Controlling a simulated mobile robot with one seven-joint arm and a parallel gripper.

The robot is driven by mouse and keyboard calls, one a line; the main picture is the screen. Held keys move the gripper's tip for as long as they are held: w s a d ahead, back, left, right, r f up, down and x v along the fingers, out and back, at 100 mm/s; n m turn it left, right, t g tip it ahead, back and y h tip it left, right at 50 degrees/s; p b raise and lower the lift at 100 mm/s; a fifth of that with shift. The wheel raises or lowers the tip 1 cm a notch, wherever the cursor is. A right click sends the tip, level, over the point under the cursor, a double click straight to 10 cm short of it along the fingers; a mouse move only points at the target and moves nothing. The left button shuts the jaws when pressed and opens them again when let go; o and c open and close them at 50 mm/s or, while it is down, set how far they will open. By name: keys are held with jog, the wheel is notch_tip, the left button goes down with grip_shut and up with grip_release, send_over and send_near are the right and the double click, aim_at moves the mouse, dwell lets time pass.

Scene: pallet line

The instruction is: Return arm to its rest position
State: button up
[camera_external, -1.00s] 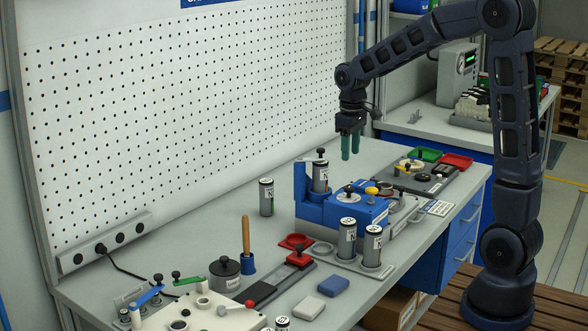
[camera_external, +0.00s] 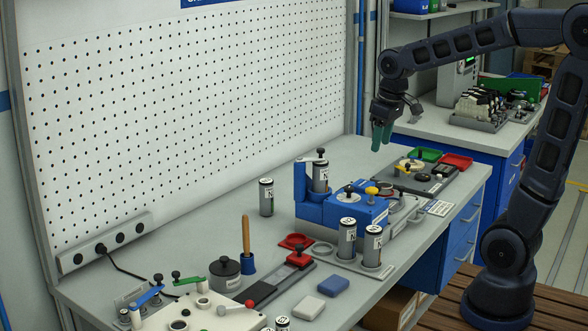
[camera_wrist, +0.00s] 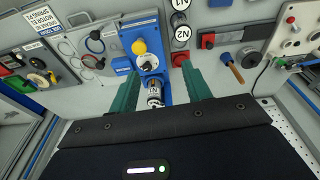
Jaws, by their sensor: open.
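My gripper (camera_external: 382,136) is in the air above the far part of the workbench, its green fingers pointing down. In the wrist view the two green fingers (camera_wrist: 160,92) are spread apart with nothing held between them. Below, a blue fixture (camera_external: 345,212) stands on the bench with a grey labelled cylinder (camera_external: 320,176) upright in it. The fixture (camera_wrist: 148,45) and the cylinder (camera_wrist: 155,98) also show in the wrist view. My gripper is clear of both.
Two grey cylinders (camera_external: 347,238) stand on a plate at the front, and another cylinder (camera_external: 266,197) stands alone. Green and red trays (camera_external: 457,160) lie at the bench's far end. A pegboard wall (camera_external: 180,110) runs behind. A second bench (camera_external: 440,125) stands beyond.

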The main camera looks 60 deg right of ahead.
jog(key=s+a+t, duration=0.2)
jog(key=s+a, duration=0.2)
jog(key=s, duration=1.1)
jog(key=shift+s+a+t, duration=0.15)
jog(key=shift+s+t, duration=0.15)
jog(key=shift+s, duration=0.1)
jog(key=shift+r, duration=0.1)
